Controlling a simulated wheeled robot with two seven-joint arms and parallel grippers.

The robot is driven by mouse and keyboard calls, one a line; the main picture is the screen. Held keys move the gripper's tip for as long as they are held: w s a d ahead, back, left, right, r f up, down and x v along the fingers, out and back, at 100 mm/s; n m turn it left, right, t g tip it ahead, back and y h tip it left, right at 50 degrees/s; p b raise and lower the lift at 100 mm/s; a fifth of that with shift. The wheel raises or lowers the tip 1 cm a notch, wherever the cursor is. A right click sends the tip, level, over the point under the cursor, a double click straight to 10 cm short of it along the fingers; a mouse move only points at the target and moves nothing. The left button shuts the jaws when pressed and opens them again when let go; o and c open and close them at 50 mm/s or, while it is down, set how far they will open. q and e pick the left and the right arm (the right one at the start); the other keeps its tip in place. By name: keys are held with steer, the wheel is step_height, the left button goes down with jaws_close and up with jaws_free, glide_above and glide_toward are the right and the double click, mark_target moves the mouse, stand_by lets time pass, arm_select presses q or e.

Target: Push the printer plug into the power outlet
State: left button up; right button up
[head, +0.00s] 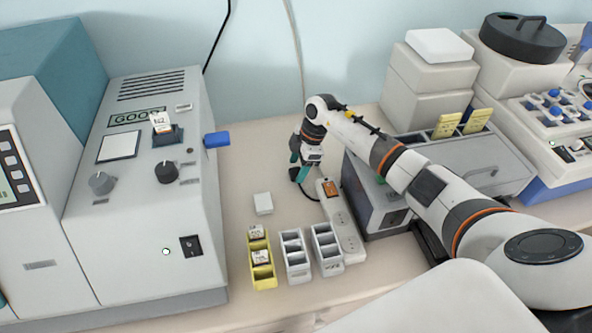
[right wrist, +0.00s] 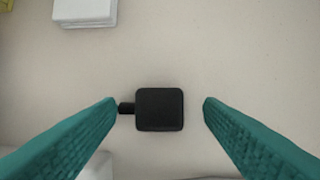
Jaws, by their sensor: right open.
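A black block that looks like the plug (right wrist: 160,110) lies on the table in the right wrist view, with a short stub on its left side. My right gripper (right wrist: 160,108) is open, with its teal fingers on either side of the block; the left fingertip is close to the stub. In the head view my right gripper (head: 298,168) points down at the table behind the white power strip (head: 347,234), which has an orange switch and several sockets. The plug is mostly hidden there by the gripper. My left gripper is not in view.
A white block (head: 263,204) stands left of the strip; it also shows in the right wrist view (right wrist: 85,12). A yellow rack (head: 262,270) and two white racks (head: 297,268) stand in front. A grey box (head: 375,205) is close to the strip's right. A large machine (head: 150,220) fills the left.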

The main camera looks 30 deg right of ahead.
mark_target(298, 171)
steer(key=shift+a+f, duration=0.15)
steer(key=shift+f, duration=0.4)
steer(key=c, duration=1)
steer(key=shift+r, duration=0.15)
step_height(298, 171, up, 10)
steer(key=b, duration=0.2)
